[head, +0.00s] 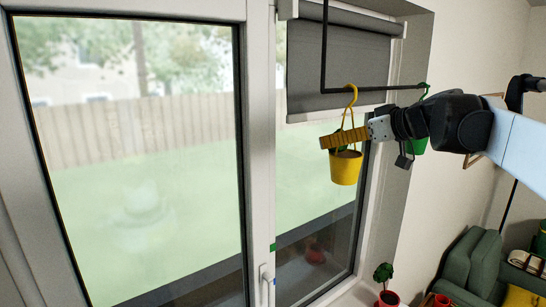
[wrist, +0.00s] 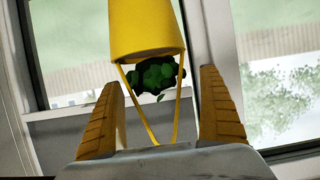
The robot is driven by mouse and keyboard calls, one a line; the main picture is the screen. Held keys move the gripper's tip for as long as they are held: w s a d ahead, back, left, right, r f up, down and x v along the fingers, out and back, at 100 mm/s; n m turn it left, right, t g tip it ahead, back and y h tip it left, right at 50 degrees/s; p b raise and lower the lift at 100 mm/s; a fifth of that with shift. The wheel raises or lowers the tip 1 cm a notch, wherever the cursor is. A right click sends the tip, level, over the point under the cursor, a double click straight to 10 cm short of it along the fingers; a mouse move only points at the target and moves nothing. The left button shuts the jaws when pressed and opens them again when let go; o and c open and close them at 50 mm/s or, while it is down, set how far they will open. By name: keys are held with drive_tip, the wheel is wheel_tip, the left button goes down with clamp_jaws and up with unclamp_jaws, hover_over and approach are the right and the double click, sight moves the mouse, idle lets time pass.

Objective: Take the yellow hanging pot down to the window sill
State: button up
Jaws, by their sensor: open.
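The yellow hanging pot (head: 345,168) hangs upright by its yellow hook (head: 351,98) from a black rail (head: 372,89) in front of the window. In the wrist view the yellow pot (wrist: 146,32) appears upside down, with a green plant (wrist: 156,76) at its rim. Its two thin straps run together between my fingers. My gripper (head: 326,141) is at the straps just above the pot rim. It is open, with one ribbed finger on each side of the straps in the wrist view (wrist: 160,80). The window sill (head: 352,297) is low in the head view, partly out of frame.
A green hanging pot (head: 420,144) hangs on the same rail, partly hidden behind my arm. A red pot (head: 389,299) with a small plant stands low at the sill's right. A grey blind (head: 335,60) hangs behind the rail. A green armchair (head: 470,262) is at the lower right.

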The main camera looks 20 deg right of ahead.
drive_tip(key=x, duration=0.2)
drive_tip(key=p+x, duration=0.1)
drive_tip(key=x, duration=0.1)
drive_tip(key=shift+w+d+f, duration=0.1)
drive_tip(key=shift+w+d, duration=0.1)
drive_tip(key=shift+s, duration=0.1)
drive_tip(key=c, duration=1.5)
drive_tip(key=shift+d, duration=0.1)
